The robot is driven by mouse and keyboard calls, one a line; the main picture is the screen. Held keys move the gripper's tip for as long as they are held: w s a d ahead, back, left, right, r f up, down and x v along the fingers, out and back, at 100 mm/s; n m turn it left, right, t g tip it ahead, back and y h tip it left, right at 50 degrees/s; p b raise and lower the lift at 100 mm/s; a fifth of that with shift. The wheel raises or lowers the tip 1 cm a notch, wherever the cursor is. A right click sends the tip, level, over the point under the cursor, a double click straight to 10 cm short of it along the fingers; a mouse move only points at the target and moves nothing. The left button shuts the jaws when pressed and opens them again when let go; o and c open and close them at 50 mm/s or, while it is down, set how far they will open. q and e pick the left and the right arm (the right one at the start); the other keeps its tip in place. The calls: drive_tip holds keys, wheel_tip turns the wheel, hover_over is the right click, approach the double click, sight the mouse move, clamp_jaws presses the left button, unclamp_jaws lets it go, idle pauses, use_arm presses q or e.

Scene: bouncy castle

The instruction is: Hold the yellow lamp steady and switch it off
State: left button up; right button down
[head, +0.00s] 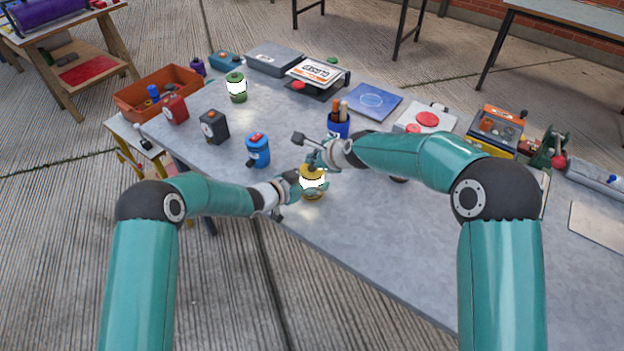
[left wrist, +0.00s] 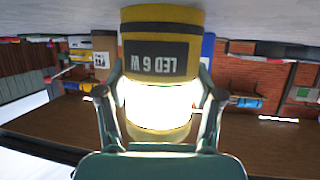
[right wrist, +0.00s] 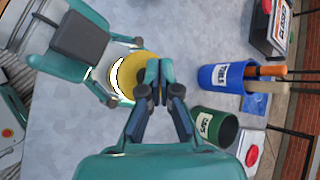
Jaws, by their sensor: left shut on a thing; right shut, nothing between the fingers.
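The yellow lamp (head: 313,190) stands upright near the front edge of the grey table, with its white band glowing. My left gripper (head: 300,187) is shut around its glowing middle. In the left wrist view the lamp (left wrist: 160,60) sits between both fingers, with a dark "LED 6 W" label on its yellow part. My right gripper (head: 316,163) is shut and empty over the lamp's top. In the right wrist view my right fingertips (right wrist: 153,75) overlap the yellow top (right wrist: 125,75), and hide part of it. Whether they touch it I cannot tell.
A blue cup with tools (head: 338,125) stands just behind the lamp; a green cup (right wrist: 216,126) is beside it. A blue container (head: 258,150) stands left. A second lit lamp, green (head: 236,88), is farther back. Bare tabletop (head: 400,225) lies to the front right.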

sight(313, 169)
drive_tip(key=shift+f, duration=0.1)
idle(0.3)
drive_tip(key=shift+f, duration=0.3)
drive_tip(key=shift+s, duration=0.1)
idle(0.4)
drive_tip(key=shift+r, duration=0.45)
drive_tip(key=shift+r, duration=3.05)
